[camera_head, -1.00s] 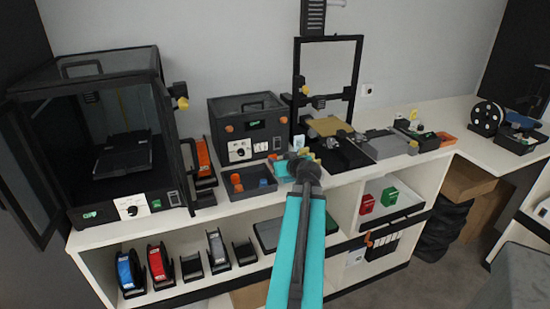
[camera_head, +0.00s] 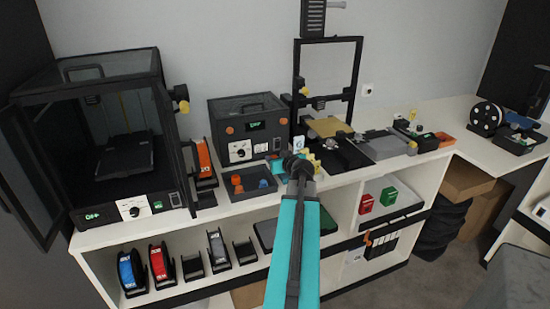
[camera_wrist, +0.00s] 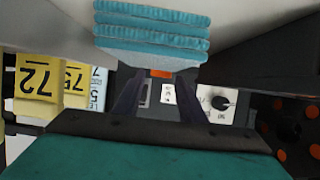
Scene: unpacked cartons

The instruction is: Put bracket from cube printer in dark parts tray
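My gripper (camera_head: 277,168) is at the right end of the dark parts tray (camera_head: 250,195), in front of the small box-shaped printer (camera_head: 247,125). The tray holds small orange pieces (camera_head: 237,184) on its left side. In the wrist view, two dark fingers reach up from the teal body, with a gap between them. A ribbed teal part lies across their far ends; I cannot tell whether it is finger padding or a held thing. The printer's white knob panel (camera_wrist: 218,104) shows beyond them. I cannot pick out a bracket with certainty.
A large open-doored printer (camera_head: 120,140) stands at left. An open-frame printer (camera_head: 328,100) stands right of the small one. Yellow number tags (camera_wrist: 37,82) are close beside my gripper. An orange spool (camera_head: 204,158) stands left of the tray.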

